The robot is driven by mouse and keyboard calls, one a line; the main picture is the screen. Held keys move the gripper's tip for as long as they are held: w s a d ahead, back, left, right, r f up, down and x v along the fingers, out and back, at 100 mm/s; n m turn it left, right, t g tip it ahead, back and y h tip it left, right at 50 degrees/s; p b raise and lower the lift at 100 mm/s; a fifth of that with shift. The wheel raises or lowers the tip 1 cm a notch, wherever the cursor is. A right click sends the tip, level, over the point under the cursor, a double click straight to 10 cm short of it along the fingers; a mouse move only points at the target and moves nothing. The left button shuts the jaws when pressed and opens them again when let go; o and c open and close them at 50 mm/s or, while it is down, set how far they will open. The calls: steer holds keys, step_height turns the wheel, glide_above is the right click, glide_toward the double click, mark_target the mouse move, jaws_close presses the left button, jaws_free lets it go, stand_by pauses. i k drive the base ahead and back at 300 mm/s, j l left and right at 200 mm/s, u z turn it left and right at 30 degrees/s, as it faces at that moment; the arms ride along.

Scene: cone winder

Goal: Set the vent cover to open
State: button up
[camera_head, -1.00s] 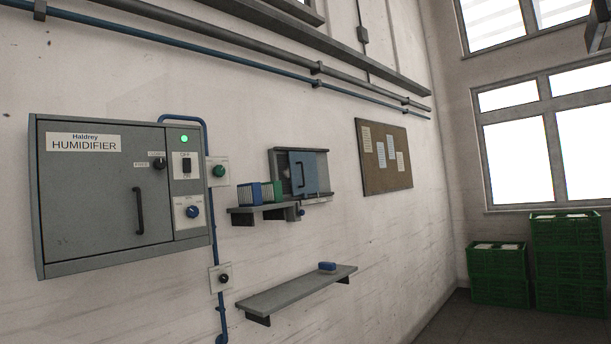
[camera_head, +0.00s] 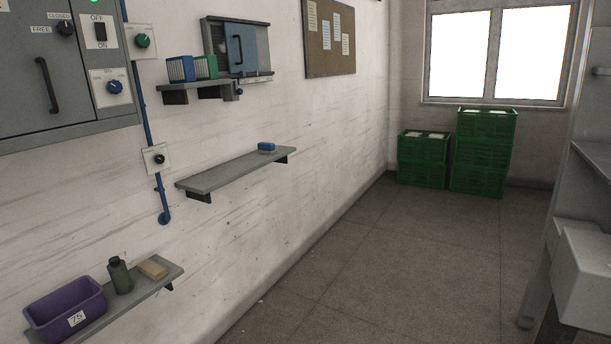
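What looks like the vent cover (camera_head: 247,45) is a blue-grey panel with a dark upright handle, set in a dark grey frame (camera_head: 208,38) on the left wall. It stands in the middle to right part of the frame, and a strip of the recess shows to its left. A pale strip (camera_head: 258,78) runs under it; any marks there are too small to read. A small knob (camera_head: 239,92) sits below it. My gripper is not in view.
A shelf (camera_head: 208,90) with blue and green packs juts out just left of the cover. A humidifier cabinet (camera_head: 30,85) hangs further left. Lower shelves (camera_head: 225,175) project from the wall. Green crates (camera_head: 422,160) stand at the back. The middle floor (camera_head: 370,260) is clear.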

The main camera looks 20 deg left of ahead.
mark_target(246, 50)
steer(key=i+j+u, duration=0.3)
steer(key=i, duration=0.75)
steer(key=i+u, duration=0.25)
steer(key=i, duration=0.85)
